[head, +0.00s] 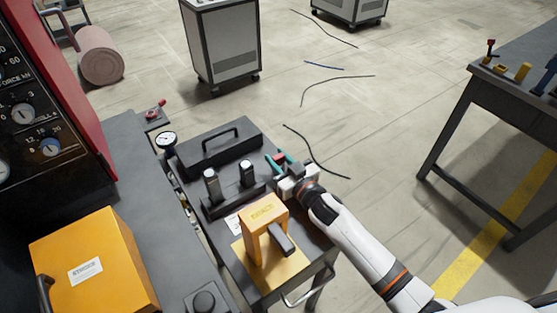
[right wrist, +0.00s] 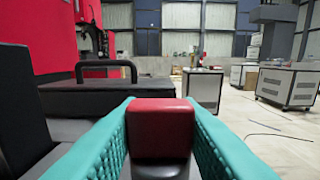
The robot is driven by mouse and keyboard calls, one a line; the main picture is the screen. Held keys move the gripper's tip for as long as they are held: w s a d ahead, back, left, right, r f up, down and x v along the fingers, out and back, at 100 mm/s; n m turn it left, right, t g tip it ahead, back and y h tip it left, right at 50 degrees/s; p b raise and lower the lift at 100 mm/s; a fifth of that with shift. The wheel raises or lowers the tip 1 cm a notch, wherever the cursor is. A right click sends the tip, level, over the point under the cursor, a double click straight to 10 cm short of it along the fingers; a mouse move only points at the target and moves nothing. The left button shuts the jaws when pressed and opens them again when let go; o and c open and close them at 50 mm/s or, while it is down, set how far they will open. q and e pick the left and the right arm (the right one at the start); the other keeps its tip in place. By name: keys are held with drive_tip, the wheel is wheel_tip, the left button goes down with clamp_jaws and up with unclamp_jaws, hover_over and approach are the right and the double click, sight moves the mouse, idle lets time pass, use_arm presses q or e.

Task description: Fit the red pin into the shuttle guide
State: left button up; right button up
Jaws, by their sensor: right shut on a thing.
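My right gripper (head: 278,161) is shut on the red pin (right wrist: 162,127). The pin shows as a red block with rounded edges above a dark lower part, between the two teal fingers in the right wrist view; its lower end is hidden. In the head view the gripper is at the far right edge of the cart, beside the black fixture. That fixture (head: 233,199) has two upright posts with bright metal faces on a dark base. I cannot tell for certain which part is the shuttle guide. My left gripper is not in view.
A black case with a handle (head: 222,149) lies at the back of the cart. A yellow arch-shaped stand (head: 264,227) is at the front, near my right forearm. A dial gauge (head: 166,139) and an orange box (head: 95,262) are left. Cables lie on the floor.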

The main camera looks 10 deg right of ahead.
sight(278, 156)
drive_tip(key=shift+r, duration=0.1)
wheel_tip(278, 156, up, 10)
drive_tip(key=shift+f+p, duration=0.1)
drive_tip(key=shift+p, duration=0.5)
